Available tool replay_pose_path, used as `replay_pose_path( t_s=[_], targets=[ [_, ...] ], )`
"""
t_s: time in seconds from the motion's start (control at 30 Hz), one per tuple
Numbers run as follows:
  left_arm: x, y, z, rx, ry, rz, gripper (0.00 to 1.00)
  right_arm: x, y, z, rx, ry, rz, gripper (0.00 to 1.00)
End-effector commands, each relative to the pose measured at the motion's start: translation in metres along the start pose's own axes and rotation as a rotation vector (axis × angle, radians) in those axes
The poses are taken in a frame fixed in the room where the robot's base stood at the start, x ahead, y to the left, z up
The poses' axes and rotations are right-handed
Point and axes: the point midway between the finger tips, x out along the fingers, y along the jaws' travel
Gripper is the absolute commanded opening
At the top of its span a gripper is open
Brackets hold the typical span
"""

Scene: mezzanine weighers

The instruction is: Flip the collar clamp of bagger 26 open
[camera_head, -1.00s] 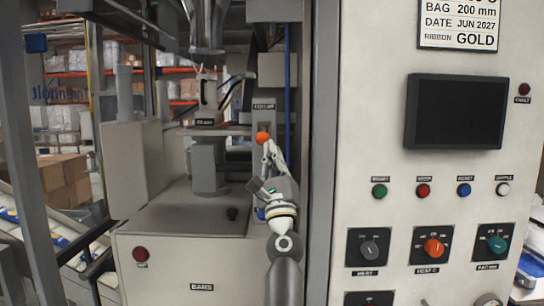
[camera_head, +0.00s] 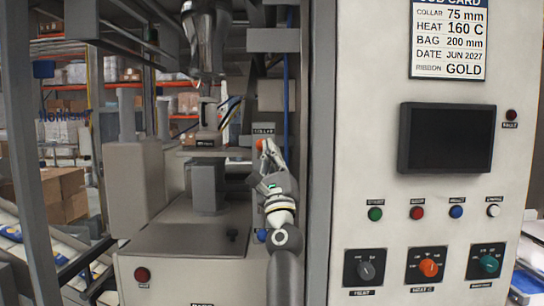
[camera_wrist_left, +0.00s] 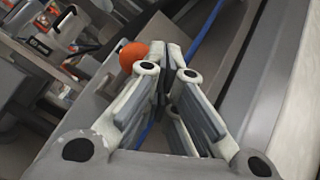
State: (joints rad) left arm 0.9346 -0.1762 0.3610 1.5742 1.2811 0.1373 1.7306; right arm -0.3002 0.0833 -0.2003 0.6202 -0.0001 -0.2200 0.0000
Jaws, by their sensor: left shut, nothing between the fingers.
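The collar clamp's orange ball knob (camera_head: 260,145) shows just below the COLLAR label (camera_head: 263,130) on the grey column of the bagger (camera_head: 190,255). My left gripper (camera_head: 267,147) reaches up to it from below, shut and empty. In the left wrist view the orange knob (camera_wrist_left: 131,57) is outside the closed fingers (camera_wrist_left: 165,55), against or very close to the left finger; I cannot tell if they touch. The clamp's lever below the knob is mostly hidden by my gripper. No number 26 is readable. My right gripper is not in view.
A control panel (camera_head: 345,120) with buttons, dials and a dark screen (camera_head: 446,138) stands close on the right. A shiny metal part (camera_head: 206,40) hangs above left. A blue rod (camera_head: 287,100) runs behind the gripper.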

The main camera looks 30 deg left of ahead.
Motion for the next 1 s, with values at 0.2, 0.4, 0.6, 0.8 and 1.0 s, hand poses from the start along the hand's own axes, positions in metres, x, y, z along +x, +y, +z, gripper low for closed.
replay_pose_path(
  t_s=[0.2,0.4,0.6,0.8,1.0],
  targets=[
    [0.0026,-0.0008,0.002,0.0,-0.001,0.001,0.0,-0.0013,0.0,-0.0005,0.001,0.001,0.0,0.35],
    [0.0037,-0.0013,0.0026,0.0,-0.001,0.001,0.0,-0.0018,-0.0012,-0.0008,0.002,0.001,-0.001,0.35],
    [0.0043,-0.0015,0.003,0.0,-0.001,0.001,0.0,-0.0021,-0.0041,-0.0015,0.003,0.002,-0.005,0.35],
    [0.0048,-0.0017,0.0032,0.0,-0.001,0.001,0.0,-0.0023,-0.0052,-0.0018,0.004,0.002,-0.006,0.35],
    [0.0051,-0.0019,0.0034,0.0,-0.001,0.001,0.0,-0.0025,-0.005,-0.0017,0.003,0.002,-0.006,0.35]
  ],
)
